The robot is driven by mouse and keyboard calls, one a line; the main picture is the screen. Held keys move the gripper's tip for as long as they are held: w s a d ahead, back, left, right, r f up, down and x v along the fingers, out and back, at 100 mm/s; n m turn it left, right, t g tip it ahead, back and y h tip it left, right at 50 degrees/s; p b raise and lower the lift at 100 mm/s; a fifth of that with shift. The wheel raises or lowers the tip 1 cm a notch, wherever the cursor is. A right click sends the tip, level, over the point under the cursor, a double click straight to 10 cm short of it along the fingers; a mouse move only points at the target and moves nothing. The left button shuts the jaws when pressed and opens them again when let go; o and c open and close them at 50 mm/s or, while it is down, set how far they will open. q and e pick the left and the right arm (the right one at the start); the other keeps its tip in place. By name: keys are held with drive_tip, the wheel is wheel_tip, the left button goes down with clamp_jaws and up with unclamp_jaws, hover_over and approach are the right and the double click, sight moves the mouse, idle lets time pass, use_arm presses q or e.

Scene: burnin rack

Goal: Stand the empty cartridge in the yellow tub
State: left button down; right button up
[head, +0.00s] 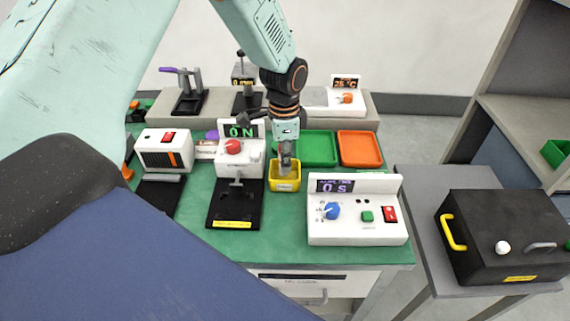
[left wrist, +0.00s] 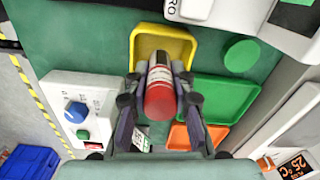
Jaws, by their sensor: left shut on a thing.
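The yellow tub (head: 285,186) stands on the green mat in the middle of the bench. It also shows in the left wrist view (left wrist: 162,40). My left gripper (head: 287,163) points down right over the tub. In the left wrist view my left gripper (left wrist: 159,100) is shut on a cylindrical cartridge (left wrist: 160,92) with a red near end and a greyish far part. The cartridge's far end overlaps the tub in that view; whether it touches the tub floor is hidden. In the head view the fingers mostly hide the cartridge. My right gripper is not in view.
A green tray (head: 319,149) and an orange tray (head: 360,149) lie behind and right of the tub. A white timer box (head: 357,232) with a blue knob is in front right. A white press unit (head: 240,158) stands close left. A black case (head: 505,235) sits on a side table.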

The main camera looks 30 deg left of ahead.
use_arm(q)
wheel_tip(320, 180, down, 2)
drive_tip(key=shift+f, duration=0.2)
drive_tip(key=shift+w+d, duration=0.1)
drive_tip(key=shift+w, duration=0.15)
drive_tip(key=shift+s+f, duration=0.1)
drive_tip(key=shift+f, duration=0.05)
drive_tip(key=c, duration=1.4)
unclamp_jaws()
drive_tip(key=shift+s, duration=0.15)
drive_tip(key=shift+c, duration=0.2)
drive_tip(key=shift+w, duration=0.2)
wheel_tip(320, 180, up, 12)
drive_tip(key=shift+s+r+p, duration=0.15)
drive_tip(key=shift+r+p, duration=0.05)
drive_tip(key=shift+p, duration=0.4)
